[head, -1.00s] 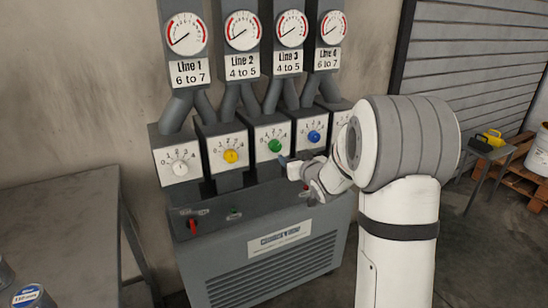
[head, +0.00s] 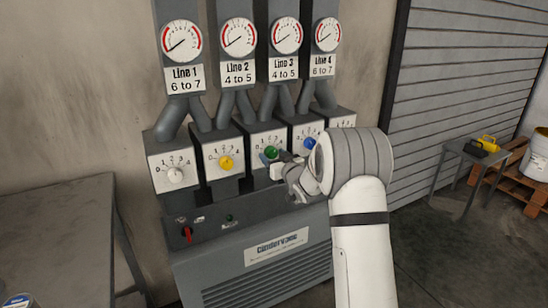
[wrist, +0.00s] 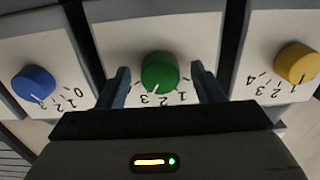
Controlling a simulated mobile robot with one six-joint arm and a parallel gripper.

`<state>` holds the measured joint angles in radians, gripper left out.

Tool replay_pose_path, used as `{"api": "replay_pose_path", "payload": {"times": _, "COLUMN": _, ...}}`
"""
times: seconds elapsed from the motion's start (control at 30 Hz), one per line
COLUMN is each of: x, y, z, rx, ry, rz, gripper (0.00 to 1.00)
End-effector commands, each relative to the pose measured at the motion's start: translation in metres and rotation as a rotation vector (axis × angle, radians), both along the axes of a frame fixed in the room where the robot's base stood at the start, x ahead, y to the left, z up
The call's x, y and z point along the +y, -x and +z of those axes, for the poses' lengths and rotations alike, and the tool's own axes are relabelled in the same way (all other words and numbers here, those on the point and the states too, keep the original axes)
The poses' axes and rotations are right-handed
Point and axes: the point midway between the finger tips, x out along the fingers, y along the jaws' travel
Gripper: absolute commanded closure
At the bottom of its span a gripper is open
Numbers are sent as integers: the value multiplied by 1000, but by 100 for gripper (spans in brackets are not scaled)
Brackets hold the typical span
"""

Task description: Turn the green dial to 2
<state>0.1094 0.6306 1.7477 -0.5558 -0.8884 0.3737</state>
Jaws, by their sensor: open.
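The green dial (head: 271,153) is on the third white panel from the left, under Line 3. In the wrist view the green dial (wrist: 160,70) appears upside down between my two fingers, with a visible gap on each side.
The yellow dial (head: 226,162) and blue dial (head: 309,144) sit on the neighbouring panels, close to either side. A white dial (head: 175,174) is farther left. A red switch (head: 187,233) is on the cabinet below. Gauges (head: 181,41) stand above.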

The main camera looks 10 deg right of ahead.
Motion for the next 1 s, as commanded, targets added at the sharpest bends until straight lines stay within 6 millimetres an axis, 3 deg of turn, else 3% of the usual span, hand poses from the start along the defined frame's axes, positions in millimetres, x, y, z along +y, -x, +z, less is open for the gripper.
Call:
{"api": "replay_pose_path", "payload": {"times": 0.17, "x": 0, "y": 0, "z": 0, "rx": 0, "ry": 0, "rz": 0, "gripper": 40}}
{"api": "replay_pose_path", "payload": {"times": 0.7, "x": 2, "y": 0, "z": 0, "rx": 0, "ry": 1, "rz": 2, "gripper": 83}}
{"api": "replay_pose_path", "payload": {"times": 1.0, "x": 2, "y": 0, "z": -2, "rx": -14, "ry": 40, "rz": 3, "gripper": 84}}
